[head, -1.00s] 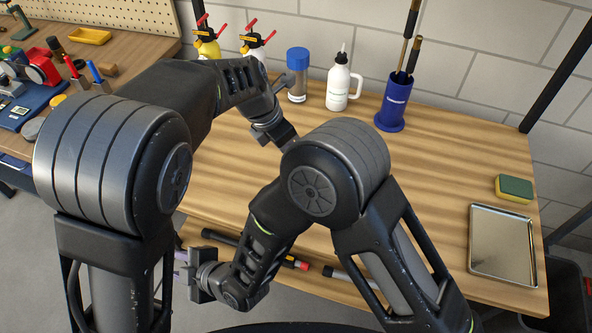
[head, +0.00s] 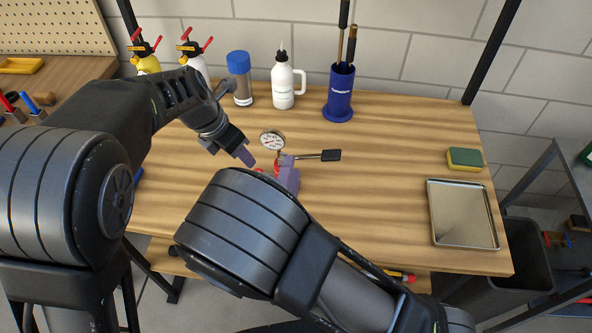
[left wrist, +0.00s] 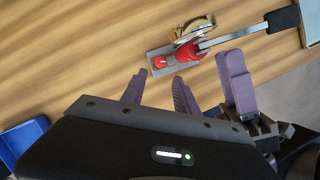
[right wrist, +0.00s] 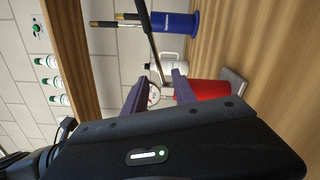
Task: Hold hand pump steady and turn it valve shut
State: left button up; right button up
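The hand pump stands on the table, with a round gauge (head: 272,140), a red body (left wrist: 187,52), a lever with a black grip (head: 331,155) and a small grey base. A small red valve knob (left wrist: 160,62) sits on the base beside the body. My left gripper (head: 247,158) is open and empty, just left of the pump, its purple fingers pointing toward it. My right gripper (right wrist: 159,82) is open at the pump's near side, fingers apart; the red body (right wrist: 208,90) shows beside and beyond one finger. My right arm hides part of the pump in the head view.
A blue-capped jar (head: 240,80), a white bottle (head: 283,82) and a blue holder (head: 340,92) stand at the back. A sponge (head: 465,159) and metal tray (head: 462,215) lie at the right. The table between pump and tray is clear.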

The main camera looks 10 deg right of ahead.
aim_at(302, 155)
jog(key=shift+s+d+r+h, duration=0.1)
jog(key=shift+d+r+h, duration=0.1)
jog(key=shift+d+h, duration=0.45)
jog(key=shift+d, duration=0.15)
jog(key=shift+y, duration=0.25)
jog(key=shift+x, duration=3.95)
jog(key=shift+f, duration=0.1)
grip_shut()
